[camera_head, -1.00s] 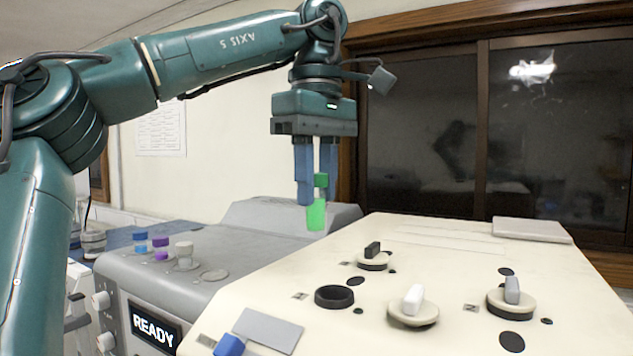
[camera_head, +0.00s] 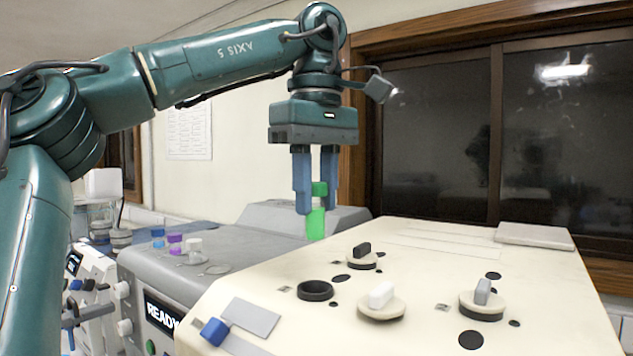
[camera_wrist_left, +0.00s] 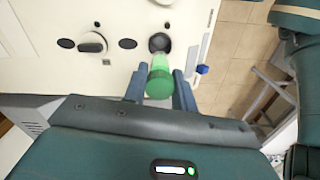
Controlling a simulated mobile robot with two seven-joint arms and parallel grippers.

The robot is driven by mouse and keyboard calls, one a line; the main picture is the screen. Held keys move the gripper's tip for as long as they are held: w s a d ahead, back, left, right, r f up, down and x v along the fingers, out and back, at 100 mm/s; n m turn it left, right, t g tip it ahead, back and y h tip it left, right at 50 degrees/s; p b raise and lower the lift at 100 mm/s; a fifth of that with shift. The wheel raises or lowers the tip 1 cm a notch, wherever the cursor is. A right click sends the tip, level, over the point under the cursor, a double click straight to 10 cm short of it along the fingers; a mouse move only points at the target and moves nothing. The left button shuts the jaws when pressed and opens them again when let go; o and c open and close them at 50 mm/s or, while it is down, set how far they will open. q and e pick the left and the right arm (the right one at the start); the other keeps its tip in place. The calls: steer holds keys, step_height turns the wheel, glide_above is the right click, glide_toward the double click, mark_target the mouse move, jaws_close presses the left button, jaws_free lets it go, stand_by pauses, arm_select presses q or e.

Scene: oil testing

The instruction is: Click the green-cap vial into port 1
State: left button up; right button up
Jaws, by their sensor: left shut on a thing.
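My left gripper (camera_head: 316,200) points straight down and is shut on the green-cap vial (camera_head: 316,223), with the green cap (camera_head: 320,188) between its fingers. The vial hangs upright in the air, above the cream machine's back-left area in the head view. In the left wrist view, the vial's cap (camera_wrist_left: 159,84) sits between the fingers, and a dark round socket (camera_wrist_left: 160,43) shows just beyond the vial. That socket looks like the black-rimmed ring (camera_head: 315,290) in the head view. No port number is readable. My right gripper is out of view.
The cream machine (camera_head: 520,275) has several knobs, including a white one (camera_head: 381,296), and a blue part (camera_head: 214,332) at its front-left. A grey machine (camera_head: 240,245) at left holds blue-, purple- and white-capped vials and a lit display (camera_head: 162,312). A flat grey slab (camera_head: 535,236) lies at the back right.

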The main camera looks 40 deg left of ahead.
mark_target(315, 242)
arm_select(q)
steer(key=shift+f, duration=2.4)
steer(key=shift+f, duration=0.4)
steer(key=shift+f, duration=0.6)
steer(key=shift+f+b, duration=0.55)
steer(key=shift+f, duration=0.35)
